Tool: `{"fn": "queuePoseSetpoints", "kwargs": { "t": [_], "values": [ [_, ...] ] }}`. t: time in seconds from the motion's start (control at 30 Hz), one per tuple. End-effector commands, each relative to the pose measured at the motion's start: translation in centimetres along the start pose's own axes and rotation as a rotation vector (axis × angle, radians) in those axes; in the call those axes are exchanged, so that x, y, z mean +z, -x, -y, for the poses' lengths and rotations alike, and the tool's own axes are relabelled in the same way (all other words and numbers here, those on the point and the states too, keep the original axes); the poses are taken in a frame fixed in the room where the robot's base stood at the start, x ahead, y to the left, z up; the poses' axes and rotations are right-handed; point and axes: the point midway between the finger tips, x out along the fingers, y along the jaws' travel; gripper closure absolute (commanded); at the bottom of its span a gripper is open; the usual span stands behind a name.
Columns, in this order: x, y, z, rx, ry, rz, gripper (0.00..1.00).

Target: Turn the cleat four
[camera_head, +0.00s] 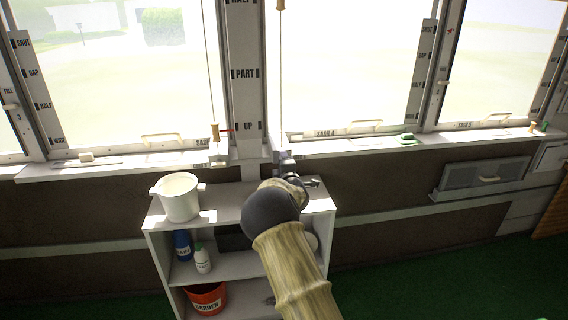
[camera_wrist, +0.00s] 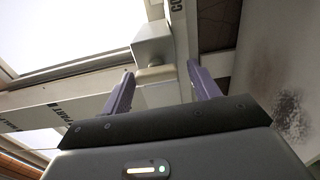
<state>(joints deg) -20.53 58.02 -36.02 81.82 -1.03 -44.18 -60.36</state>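My gripper (camera_wrist: 160,78) is open in the wrist view, with two purple fingers spread apart. A pale block with a short cream bar (camera_wrist: 155,74) across its end stands just beyond and between the fingertips, and it looks like a cleat. No number on it is readable. I see no clear contact between the fingers and the bar. In the head view my gripper (camera_head: 288,165) is at the sill below the post between two windows, and my arm hides much of it. The cleat cannot be made out there.
A window labelled SASH 4 (camera_head: 327,132) is right of the post (camera_head: 246,80). A cord with a wooden pull (camera_head: 215,131) hangs to the left. Below is a shelf unit (camera_head: 155,240) with a white bucket (camera_head: 179,197) on top. A green object (camera_head: 405,138) sits on the right sill.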

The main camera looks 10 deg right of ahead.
Motion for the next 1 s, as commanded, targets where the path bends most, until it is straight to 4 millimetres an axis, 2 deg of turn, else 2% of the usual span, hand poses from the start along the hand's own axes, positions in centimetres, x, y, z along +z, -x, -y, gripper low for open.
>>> {"fn": "queuePoseSetpoints", "kwargs": {
  "t": [0.47, 0.67, 1.0],
  "values": [
    [0.1, 0.5, -0.3, 0.005, -0.002, 0.002, 0.33],
    [0.1, 2.5, -0.3, 0.004, -0.003, 0.002, 0.33],
    [0.1, 7.2, -0.2, 0.004, -0.003, 0.002, 0.33]
  ]
}}
